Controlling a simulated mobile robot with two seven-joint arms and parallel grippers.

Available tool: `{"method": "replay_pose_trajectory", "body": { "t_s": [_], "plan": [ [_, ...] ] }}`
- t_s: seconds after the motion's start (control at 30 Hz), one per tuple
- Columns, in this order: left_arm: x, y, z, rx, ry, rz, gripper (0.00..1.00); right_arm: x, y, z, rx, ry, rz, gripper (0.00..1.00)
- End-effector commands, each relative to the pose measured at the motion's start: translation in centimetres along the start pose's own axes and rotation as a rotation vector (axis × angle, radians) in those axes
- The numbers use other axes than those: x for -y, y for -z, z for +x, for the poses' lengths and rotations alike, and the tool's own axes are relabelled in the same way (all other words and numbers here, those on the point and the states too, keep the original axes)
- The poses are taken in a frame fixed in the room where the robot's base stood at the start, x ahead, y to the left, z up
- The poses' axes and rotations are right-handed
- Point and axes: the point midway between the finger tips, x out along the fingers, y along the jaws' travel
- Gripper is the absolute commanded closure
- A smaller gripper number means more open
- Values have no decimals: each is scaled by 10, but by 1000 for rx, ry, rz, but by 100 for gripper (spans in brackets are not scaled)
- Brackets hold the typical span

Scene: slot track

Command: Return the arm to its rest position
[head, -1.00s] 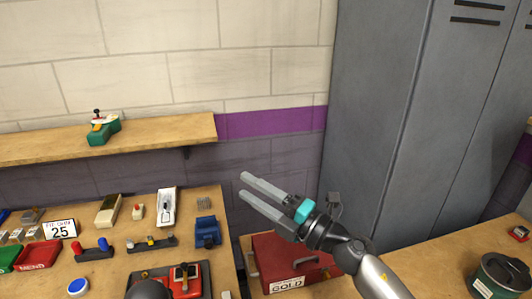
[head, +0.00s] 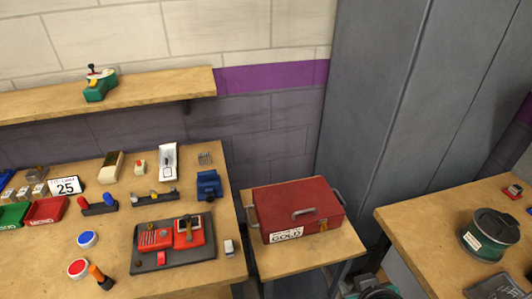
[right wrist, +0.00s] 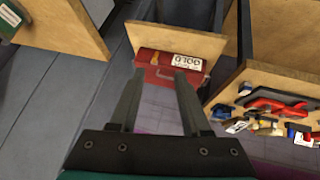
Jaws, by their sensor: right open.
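My right gripper (right wrist: 161,74) shows in the right wrist view with its two fingers apart and nothing between them. Beyond its fingertips in that view is a red metal box (right wrist: 172,67) labelled GOLD. In the head view, the red box (head: 296,208) stands shut on a small wooden table, with its handle on top. Dark and teal parts at the bottom edge of the head view, right of centre, look like part of my right arm; the fingers cannot be made out there. My left gripper is in neither view.
A workbench (head: 115,175) at left holds a red device on a dark tray (head: 205,249), buttons, bins and small tools. A shelf (head: 150,99) is above it. A grey locker (head: 375,120) stands behind. A right-hand bench (head: 420,225) carries a dark green canister (head: 487,236).

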Motion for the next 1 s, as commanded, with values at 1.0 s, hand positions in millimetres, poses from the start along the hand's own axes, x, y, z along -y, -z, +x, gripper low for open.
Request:
{"method": "replay_pose_trajectory", "body": {
  "t_s": [1.0],
  "plan": [
    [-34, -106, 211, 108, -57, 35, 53, 88, -234, 147, 413, 198, 33, 53]
  ]
}}
